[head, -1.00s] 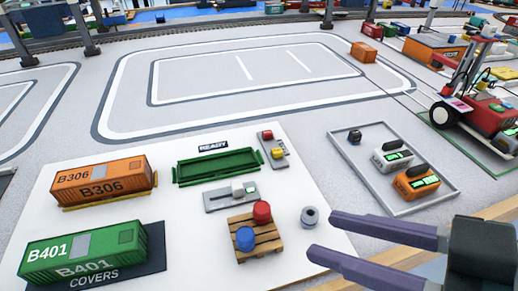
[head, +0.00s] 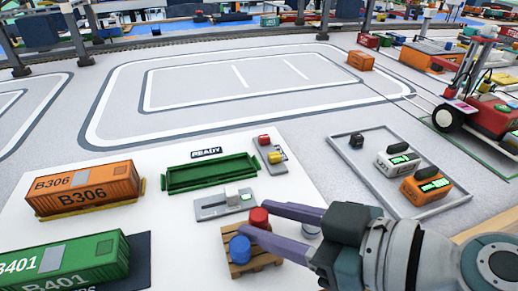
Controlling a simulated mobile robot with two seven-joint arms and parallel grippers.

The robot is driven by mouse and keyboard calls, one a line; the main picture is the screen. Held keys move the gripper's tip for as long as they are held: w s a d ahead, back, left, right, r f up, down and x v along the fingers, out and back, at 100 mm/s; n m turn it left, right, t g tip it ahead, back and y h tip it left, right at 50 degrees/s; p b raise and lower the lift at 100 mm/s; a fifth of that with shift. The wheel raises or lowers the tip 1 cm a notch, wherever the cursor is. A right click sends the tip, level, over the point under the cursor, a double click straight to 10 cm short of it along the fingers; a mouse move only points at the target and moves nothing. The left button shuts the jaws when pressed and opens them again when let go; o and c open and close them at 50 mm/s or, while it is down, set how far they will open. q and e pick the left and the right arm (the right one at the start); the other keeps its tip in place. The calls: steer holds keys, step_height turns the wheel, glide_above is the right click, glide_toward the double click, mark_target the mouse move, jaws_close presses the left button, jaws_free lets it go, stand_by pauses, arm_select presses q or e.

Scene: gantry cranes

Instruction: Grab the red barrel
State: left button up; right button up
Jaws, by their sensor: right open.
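The red barrel (head: 259,217) stands upright on a wooden pallet (head: 262,260), at the pallet's back right. A blue barrel (head: 240,249) stands on the same pallet, nearer to me and to the left. My right gripper (head: 256,220) comes in from the right, its two purple fingers open and pointing left. One fingertip shows just right of the red barrel's top, the other between the two barrels. I cannot tell whether the fingers touch the barrel. My left gripper is not in view.
A grey round piece (head: 312,230) is partly hidden behind my fingers. A green tray (head: 211,173) and a grey lever plate (head: 224,204) lie behind the pallet. Orange (head: 83,188) and green (head: 62,262) containers stand at left.

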steer(key=shift+a+f, duration=0.1)
jaws_close()
stand_by(0.3)
